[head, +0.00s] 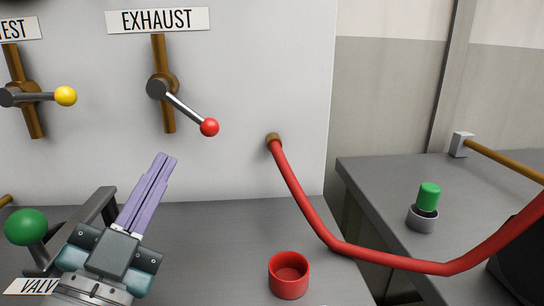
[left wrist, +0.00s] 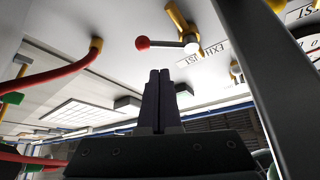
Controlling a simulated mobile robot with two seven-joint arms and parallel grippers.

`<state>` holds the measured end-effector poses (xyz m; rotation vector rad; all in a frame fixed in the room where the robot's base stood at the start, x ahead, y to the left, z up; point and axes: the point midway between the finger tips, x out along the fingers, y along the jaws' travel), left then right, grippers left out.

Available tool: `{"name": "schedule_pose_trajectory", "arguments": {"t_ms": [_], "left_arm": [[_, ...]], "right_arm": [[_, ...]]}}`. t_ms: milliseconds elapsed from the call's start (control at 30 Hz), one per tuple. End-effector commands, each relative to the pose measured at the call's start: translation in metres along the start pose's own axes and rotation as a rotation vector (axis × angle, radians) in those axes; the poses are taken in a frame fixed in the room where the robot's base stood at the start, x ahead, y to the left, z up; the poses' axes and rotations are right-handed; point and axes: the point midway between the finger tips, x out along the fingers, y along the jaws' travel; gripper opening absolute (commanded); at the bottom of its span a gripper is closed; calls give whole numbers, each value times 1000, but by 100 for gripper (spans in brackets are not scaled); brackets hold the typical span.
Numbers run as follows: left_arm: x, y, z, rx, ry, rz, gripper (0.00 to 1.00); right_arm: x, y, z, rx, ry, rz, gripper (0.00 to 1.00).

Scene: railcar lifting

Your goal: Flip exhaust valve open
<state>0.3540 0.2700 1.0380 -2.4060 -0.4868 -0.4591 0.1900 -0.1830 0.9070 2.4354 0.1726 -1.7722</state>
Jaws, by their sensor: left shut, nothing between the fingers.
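The exhaust valve is on the white panel under the EXHAUST sign (head: 157,20). Its lever (head: 184,106) ends in a red knob (head: 209,127) and slants down to the right from a brass vertical pipe (head: 158,55). The red knob also shows in the left wrist view (left wrist: 143,43), beyond the fingertips. My left gripper (head: 166,157) is shut and empty, with its purple fingers pointing up, below and left of the red knob and apart from it. The left wrist view shows the closed fingers (left wrist: 159,74). My right gripper is not in view.
A yellow-knobbed lever (head: 65,96) is to the left. A green knob (head: 26,227) stands beside my left gripper. A red hose (head: 308,210) runs from the panel to the right. A red cup (head: 289,275) sits on the grey bench. A green-topped cylinder (head: 428,197) stands on the right bench.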

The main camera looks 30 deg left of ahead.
Motion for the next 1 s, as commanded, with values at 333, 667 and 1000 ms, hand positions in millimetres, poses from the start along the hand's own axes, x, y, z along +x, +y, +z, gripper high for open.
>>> {"name": "schedule_pose_trajectory", "arguments": {"t_ms": [333,667,1000], "left_arm": [[3,1,-1,-9,-14,18,0],[30,7,-38,-74,-147,109,0],[50,-2,-102,52,-388,-8,0]], "right_arm": [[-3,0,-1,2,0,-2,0],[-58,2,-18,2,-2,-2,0],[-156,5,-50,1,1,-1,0]]}}
